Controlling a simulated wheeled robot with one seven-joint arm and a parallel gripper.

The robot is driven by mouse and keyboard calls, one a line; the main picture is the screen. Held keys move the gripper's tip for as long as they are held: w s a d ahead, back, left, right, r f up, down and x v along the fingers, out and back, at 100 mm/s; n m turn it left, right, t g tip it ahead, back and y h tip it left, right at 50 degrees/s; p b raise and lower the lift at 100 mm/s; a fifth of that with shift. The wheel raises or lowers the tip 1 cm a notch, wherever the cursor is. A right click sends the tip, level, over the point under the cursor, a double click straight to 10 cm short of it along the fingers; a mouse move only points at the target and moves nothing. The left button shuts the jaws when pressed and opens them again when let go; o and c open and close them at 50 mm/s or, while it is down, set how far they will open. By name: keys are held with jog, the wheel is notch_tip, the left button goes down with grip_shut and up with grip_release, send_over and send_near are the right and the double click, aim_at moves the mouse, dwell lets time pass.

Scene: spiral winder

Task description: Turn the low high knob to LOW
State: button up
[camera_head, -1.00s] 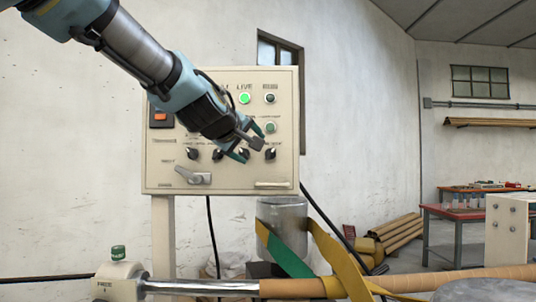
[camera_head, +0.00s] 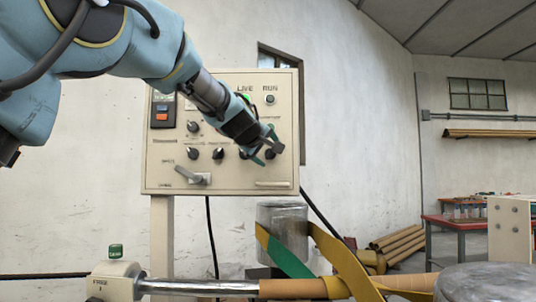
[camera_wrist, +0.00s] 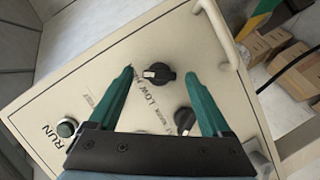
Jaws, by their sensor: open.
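The low high knob (camera_wrist: 158,73) is black with a white mark on its left part in the wrist view. The word LOW is readable beside it, but the rest of the label is partly hidden by a finger, so I cannot tell the setting for sure. My gripper (camera_wrist: 159,79) is open, with its two green fingers on either side of the knob and a visible space on each side. In the head view my gripper (camera_head: 267,148) is in front of the right end of the lower knob row and hides much of that knob.
The cream control panel (camera_head: 225,88) carries several other knobs, such as one close by (camera_wrist: 185,119), and a RUN button (camera_wrist: 67,128). A handle (camera_wrist: 216,27) stands out near the fingers. A lever switch (camera_head: 190,175) is at lower left. A spindle with straps lies below.

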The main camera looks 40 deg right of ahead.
jog(key=shift+d, duration=0.1)
grip_shut()
dwell(0.7)
